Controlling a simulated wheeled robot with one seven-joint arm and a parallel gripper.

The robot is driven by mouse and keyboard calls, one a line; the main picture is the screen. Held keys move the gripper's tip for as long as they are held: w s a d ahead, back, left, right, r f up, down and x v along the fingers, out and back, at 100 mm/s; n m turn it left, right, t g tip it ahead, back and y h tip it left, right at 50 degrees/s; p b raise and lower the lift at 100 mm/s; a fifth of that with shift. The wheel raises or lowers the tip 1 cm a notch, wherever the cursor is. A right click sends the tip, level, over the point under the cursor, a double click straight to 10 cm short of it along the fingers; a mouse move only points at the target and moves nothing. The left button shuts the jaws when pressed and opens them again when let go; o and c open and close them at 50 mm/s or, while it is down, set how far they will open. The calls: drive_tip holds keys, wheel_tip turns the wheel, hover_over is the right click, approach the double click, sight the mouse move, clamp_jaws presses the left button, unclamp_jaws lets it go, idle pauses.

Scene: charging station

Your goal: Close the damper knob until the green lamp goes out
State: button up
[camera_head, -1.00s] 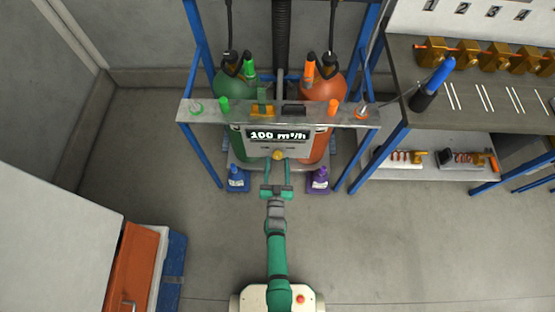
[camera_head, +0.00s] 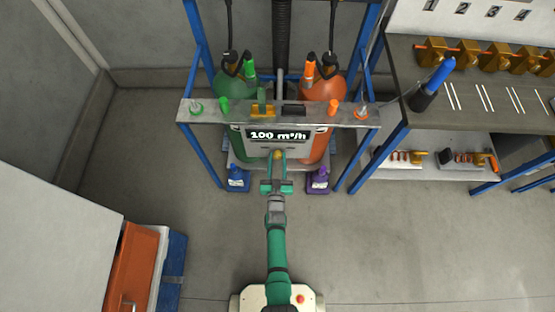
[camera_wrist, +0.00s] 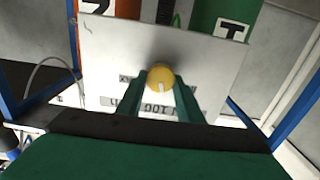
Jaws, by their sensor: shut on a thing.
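The damper knob (camera_wrist: 161,77) is a round yellow knob with a pale pointer mark, on the front of a light grey panel (camera_wrist: 110,50). In the head view the knob (camera_head: 278,154) sits below a display (camera_head: 277,135) reading 100 m³/h. My gripper (camera_wrist: 160,84) is shut on the knob, one green finger on each side of it. In the head view my gripper (camera_head: 278,158) reaches the panel's lower front. No lit green lamp can be made out clearly; small labels by the knob are too blurred to read.
A green cylinder (camera_head: 226,82) and an orange cylinder (camera_head: 322,90) stand behind the panel in a blue frame. A blue bottle (camera_head: 237,180) and a purple bottle (camera_head: 318,180) stand on either side of my gripper.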

drive_tip(key=shift+n, duration=1.1)
drive_tip(key=o, duration=1.1)
drive_tip(key=shift+c, duration=0.2)
drive_tip(key=shift+s, duration=0.1)
drive_tip(key=s, duration=1)
drive_tip(key=shift+s+a, duration=0.25)
drive_tip(key=shift+s, duration=0.05)
